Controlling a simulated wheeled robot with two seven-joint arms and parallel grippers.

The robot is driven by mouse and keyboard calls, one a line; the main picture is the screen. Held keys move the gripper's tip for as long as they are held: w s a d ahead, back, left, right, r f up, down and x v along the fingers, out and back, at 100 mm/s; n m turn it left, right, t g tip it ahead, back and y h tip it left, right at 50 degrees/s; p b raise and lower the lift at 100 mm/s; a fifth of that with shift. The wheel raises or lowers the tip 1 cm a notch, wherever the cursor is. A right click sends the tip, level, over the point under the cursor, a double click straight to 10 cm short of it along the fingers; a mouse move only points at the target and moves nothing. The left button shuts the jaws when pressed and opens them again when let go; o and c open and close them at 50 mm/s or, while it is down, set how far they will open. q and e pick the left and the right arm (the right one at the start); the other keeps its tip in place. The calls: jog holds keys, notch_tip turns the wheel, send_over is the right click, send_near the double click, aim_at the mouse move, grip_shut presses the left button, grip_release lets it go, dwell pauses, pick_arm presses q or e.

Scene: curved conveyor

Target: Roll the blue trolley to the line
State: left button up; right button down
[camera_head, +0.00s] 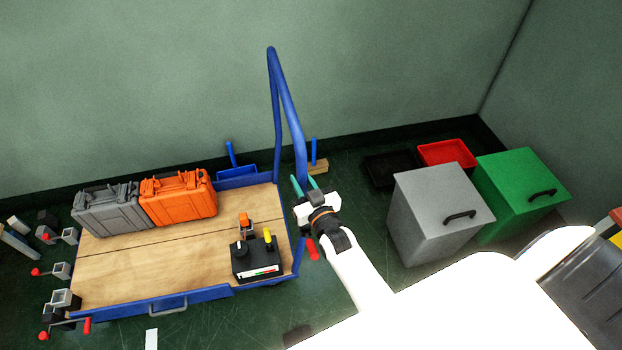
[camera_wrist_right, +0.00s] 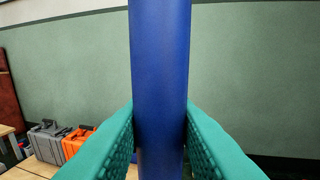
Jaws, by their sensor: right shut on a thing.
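The blue trolley (camera_head: 175,303) has a wooden deck and a tall blue push handle (camera_head: 276,100) at its right end. A grey case (camera_head: 112,211) and an orange case (camera_head: 178,199) stand on the deck at the back left, and a black control box (camera_head: 256,264) sits near its right end. My right gripper (camera_head: 304,186) is at the handle's near upright. In the right wrist view its teal fingers are shut on the blue handle bar (camera_wrist_right: 160,60). My left gripper is out of view. A short white strip (camera_head: 151,339) lies on the floor in front of the trolley.
A grey bin (camera_head: 436,209) and a green bin (camera_head: 518,184) stand right of the trolley, with a black tray (camera_head: 390,168) and a red tray (camera_head: 446,152) behind. Several clamp-like parts (camera_head: 60,270) are along the trolley's left side. The wall is close behind.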

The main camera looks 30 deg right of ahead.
jog(key=shift+w+a, duration=0.2)
jog(key=shift+a, duration=0.9)
jog(key=c, duration=1.2)
grip_release()
jog(key=shift+w+a, duration=0.1)
jog(key=shift+a, duration=0.1)
jog(key=s, duration=1.2)
jog(key=shift+a, duration=0.25)
